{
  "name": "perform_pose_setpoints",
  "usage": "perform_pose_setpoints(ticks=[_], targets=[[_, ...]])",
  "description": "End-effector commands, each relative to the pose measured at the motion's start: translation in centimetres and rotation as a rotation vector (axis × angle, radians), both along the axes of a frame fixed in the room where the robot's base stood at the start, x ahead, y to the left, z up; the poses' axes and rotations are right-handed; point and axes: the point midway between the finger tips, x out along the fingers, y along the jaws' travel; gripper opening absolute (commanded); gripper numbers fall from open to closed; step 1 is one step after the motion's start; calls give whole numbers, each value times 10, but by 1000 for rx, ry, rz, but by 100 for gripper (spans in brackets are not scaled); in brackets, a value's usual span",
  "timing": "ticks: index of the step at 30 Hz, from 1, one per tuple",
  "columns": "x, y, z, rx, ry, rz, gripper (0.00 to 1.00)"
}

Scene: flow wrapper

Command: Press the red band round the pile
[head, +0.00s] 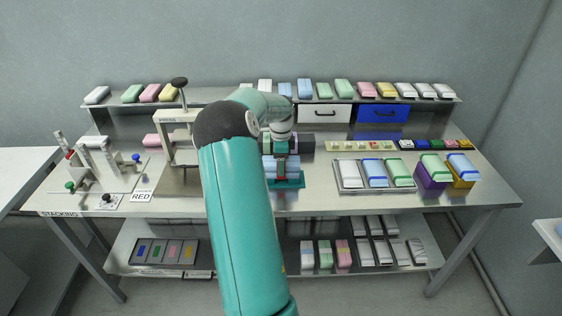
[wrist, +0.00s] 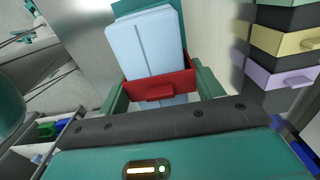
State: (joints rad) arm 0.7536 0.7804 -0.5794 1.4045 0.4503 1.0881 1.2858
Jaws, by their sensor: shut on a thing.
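The red band (wrist: 160,88) is in the wrist view, with a small tab on its near side. It lies across the near end of a pale blue pile (wrist: 147,45); whether it goes all the way round is hidden. My gripper (wrist: 162,92) has its teal fingers on both sides of the band and is shut on it. In the head view my gripper (head: 281,160) is over the middle of the bench. The pale blue pile (head: 283,171) there sits on a teal stand (head: 290,184), partly covered by my gripper, with a little red showing above it.
Black, yellow and purple drawers (wrist: 283,42) stand close on the right in the wrist view. A press (head: 180,118) and a RED card (head: 141,196) are left of my arm. A tray of packs (head: 343,187) lies to the right. A shelf (head: 215,96) of packs runs behind.

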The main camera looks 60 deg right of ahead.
Motion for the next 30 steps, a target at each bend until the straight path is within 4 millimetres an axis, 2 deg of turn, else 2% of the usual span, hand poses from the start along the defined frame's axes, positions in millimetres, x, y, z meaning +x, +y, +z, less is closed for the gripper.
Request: perform_pose_setpoints(ticks=[8,9,12,23,26,30], targets=[[0,1,-2,3,1,0,45],[0,1,-2,3,1,0,72],[0,1,-2,3,1,0,91],[0,0,3,0,0,0,91],[0,0,14,-1,0,0,91],[1,0,40,-2,-2,1,91]])
